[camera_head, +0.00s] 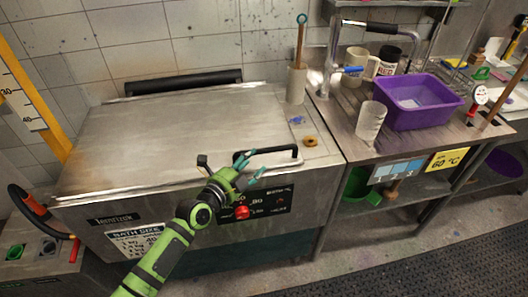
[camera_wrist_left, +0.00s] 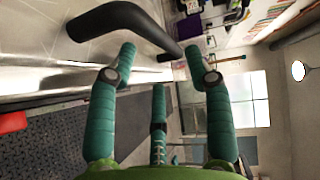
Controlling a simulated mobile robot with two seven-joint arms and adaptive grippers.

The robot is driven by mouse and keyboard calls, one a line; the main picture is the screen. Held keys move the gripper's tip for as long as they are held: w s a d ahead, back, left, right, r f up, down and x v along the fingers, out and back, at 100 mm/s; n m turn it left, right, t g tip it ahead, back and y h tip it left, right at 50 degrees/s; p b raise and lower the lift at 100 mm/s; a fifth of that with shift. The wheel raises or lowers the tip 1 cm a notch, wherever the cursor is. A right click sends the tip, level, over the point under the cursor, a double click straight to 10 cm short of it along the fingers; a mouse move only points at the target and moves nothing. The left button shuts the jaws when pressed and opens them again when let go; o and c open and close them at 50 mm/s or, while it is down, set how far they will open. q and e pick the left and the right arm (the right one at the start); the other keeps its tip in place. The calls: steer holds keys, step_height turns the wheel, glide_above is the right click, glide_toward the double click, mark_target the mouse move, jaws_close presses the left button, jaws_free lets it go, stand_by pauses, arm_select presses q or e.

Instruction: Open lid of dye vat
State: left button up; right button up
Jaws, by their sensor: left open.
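The dye vat (camera_head: 85,225) is a steel box with a flat, stained metal lid (camera_head: 190,130), which lies shut. A black bar handle (camera_head: 280,149) runs along the lid's front edge. It also shows large in the left wrist view (camera_wrist_left: 115,17). My left gripper (camera_head: 244,160) is at the vat's front edge, by the left part of the handle. Its teal fingers (camera_wrist_left: 160,62) are spread and empty. The handle's bar crosses just beyond the fingertips; whether they touch I cannot tell. My right gripper is not in view.
A control panel with a red knob (camera_head: 242,212) is on the vat's front, below my gripper. A beige cylinder holding a stick (camera_head: 297,85) stands at the vat's back right. A steel counter at right holds a purple basin (camera_head: 415,115) and a pale cup (camera_head: 370,122).

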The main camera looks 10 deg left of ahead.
mark_target(264, 153)
arm_select(q)
steer(key=shift+x, duration=3.45)
jaws_close()
